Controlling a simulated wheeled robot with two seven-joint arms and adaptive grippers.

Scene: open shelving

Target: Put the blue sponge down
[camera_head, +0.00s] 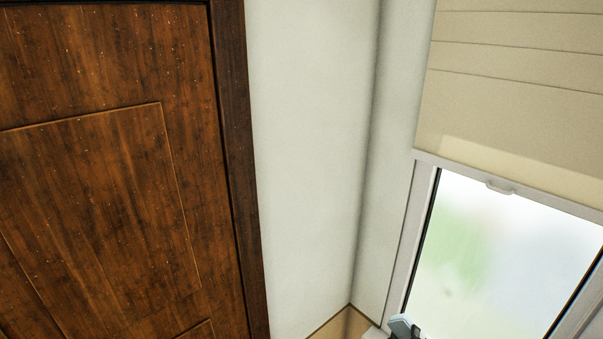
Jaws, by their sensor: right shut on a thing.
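The blue sponge (401,325) shows as a small pale blue block at the bottom edge of the head view, just below the window's lower left corner. My right gripper (416,333) is a small dark shape against it and is shut on it. Most of the gripper is cut off by the picture's bottom edge. My left gripper is not in view. No shelf or other surface shows under the sponge.
A dark brown wooden door (95,190) with its frame fills the left side. A pale bare wall (310,150) stands in the middle. A window (500,260) with a beige blind (520,80) is on the right. No open shelving is in view.

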